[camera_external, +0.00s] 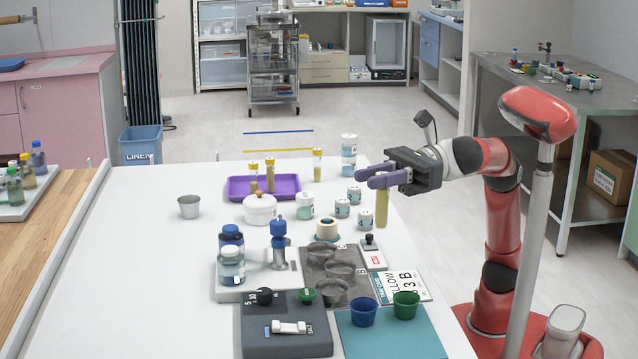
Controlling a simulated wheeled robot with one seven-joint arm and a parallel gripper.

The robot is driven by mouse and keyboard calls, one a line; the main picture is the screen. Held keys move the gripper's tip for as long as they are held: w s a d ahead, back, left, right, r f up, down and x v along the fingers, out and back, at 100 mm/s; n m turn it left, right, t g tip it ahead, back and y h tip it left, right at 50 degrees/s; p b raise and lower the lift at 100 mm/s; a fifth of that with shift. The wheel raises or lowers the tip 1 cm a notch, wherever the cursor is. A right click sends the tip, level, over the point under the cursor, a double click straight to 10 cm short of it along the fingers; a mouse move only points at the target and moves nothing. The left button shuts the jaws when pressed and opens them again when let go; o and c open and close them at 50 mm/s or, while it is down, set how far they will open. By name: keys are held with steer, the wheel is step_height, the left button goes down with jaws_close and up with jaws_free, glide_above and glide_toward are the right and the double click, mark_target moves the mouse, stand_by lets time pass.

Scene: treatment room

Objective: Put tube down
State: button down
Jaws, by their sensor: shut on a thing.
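My gripper (372,176), with purple fingers, is shut on a tube (382,211) of yellowish content. The tube hangs upright below the fingers, near the right edge of the white table. Whether its lower end touches anything is hard to tell. Two similar tubes with yellow caps stand at the purple tray (236,194), one at its middle (254,178) and one to the right (270,176). Another yellow-capped tube (317,165) stands upright behind the tray's right side.
Several small white jars (342,208) stand just left of the held tube. A white lidded pot (260,209) and metal cup (189,207) are further left. In front are a dark plate with round wells (342,268), a small scale-like device (372,255) and blue and green cups (406,304).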

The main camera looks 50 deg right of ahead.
steer(key=shift+n+g, duration=0.3)
steer(key=shift+g, duration=0.1)
steer(key=shift+s+f+b, duration=0.4)
steer(key=shift+f+b, duration=0.3)
steer(key=shift+f, duration=2.65)
steer(key=shift+s+f+b, duration=0.35)
steer(key=shift+f+b, duration=0.3)
steer(key=shift+f, duration=2.65)
steer(key=shift+s+f+b, duration=0.4)
steer(key=shift+f+b, duration=0.3)
steer(key=shift+f, duration=2.65)
steer(key=c, duration=1.2)
jaws_free()
steer(key=b+v, duration=0.1)
steer(key=v, duration=1.1)
steer(key=shift+f, duration=0.15)
